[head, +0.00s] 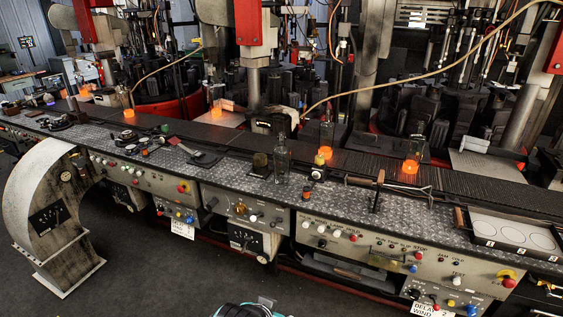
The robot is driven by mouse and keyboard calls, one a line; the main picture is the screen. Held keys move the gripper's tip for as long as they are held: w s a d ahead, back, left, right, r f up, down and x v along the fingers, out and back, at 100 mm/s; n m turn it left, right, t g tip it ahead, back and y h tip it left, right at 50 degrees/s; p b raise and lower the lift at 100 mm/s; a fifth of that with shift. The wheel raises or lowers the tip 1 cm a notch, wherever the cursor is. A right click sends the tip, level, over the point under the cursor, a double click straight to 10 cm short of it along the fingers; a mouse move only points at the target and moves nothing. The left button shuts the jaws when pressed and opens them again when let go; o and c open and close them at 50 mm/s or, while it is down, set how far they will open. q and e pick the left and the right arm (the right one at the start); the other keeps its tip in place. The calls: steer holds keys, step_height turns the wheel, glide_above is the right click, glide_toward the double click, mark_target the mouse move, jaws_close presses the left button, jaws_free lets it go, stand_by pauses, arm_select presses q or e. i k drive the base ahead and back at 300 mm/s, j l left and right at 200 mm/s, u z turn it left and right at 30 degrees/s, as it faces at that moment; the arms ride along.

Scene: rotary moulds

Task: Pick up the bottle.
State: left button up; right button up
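A clear glass bottle (281,162) stands upright on the diamond-plate bench top, near the middle of the view. More clear bottles stand behind it on the dark conveyor, some glowing orange at the base, such as one at the right (411,158) and one further left (217,102). Another clear bottle (326,132) stands just behind and to the right of the bench bottle. Neither of my grippers is in view.
A small dark block (260,164) sits left of the bench bottle, and small parts with a dark knob (318,173) sit right. Floor in front is mostly clear.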

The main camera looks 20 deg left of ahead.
mark_target(280, 151)
steer(key=i+j+z, duration=0.1)
steer(key=i+j, duration=0.3)
steer(key=j, duration=0.25)
steer(key=i+j+z, duration=0.15)
steer(key=i+j, duration=0.2)
steer(key=j, duration=0.3)
steer(key=z, duration=0.05)
